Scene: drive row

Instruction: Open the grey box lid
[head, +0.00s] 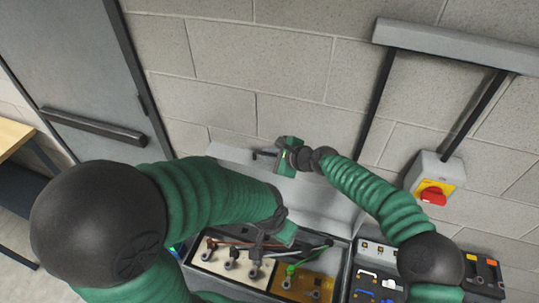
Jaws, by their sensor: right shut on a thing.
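The grey box (342,262) stands low in the middle with its inside showing. Its grey lid (318,200) is raised and stands up at the back, in front of the block wall. My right gripper (270,156) is at the lid's upper edge, shut on the lid, with a small dark handle-like part beside it. My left gripper (284,234) is above the box's opening, below the right one. Its fingertips are partly hidden, so its opening is unclear.
Inside the box are a pale panel (222,262) and a brown panel (308,286) with terminals and cables. An open box of devices (375,270) stands to the right. A red and yellow switch (433,195) is on the wall. A grey door (75,70) is at left.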

